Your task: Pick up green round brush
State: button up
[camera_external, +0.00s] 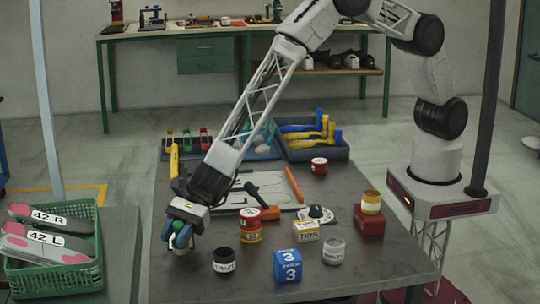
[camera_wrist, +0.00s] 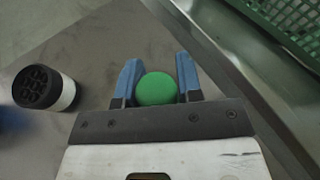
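The green round brush shows in the wrist view (camera_wrist: 157,89) as a round green top between the two blue fingers of my gripper (camera_wrist: 159,78). In the external view my gripper (camera_external: 180,232) points down at the left front of the table, with a bit of the green brush (camera_external: 183,241) showing between its fingers. The fingers stand on both sides of the brush, very close to it. Whether they press on it cannot be told. The lower part of the brush is hidden, and whether it rests on the table is unclear.
A black-capped jar (camera_external: 224,262) stands just right of my gripper; it also shows in the wrist view (camera_wrist: 43,88). A blue cube (camera_external: 288,266), red tins (camera_external: 250,219) and a white jar (camera_external: 333,252) stand farther right. A green crate (camera_external: 98,262) with insoles is left, beyond the table edge.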

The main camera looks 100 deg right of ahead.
jog(key=c, duration=0.4)
jog(key=shift+c, duration=0.2)
jog(key=shift+r, duration=5.05)
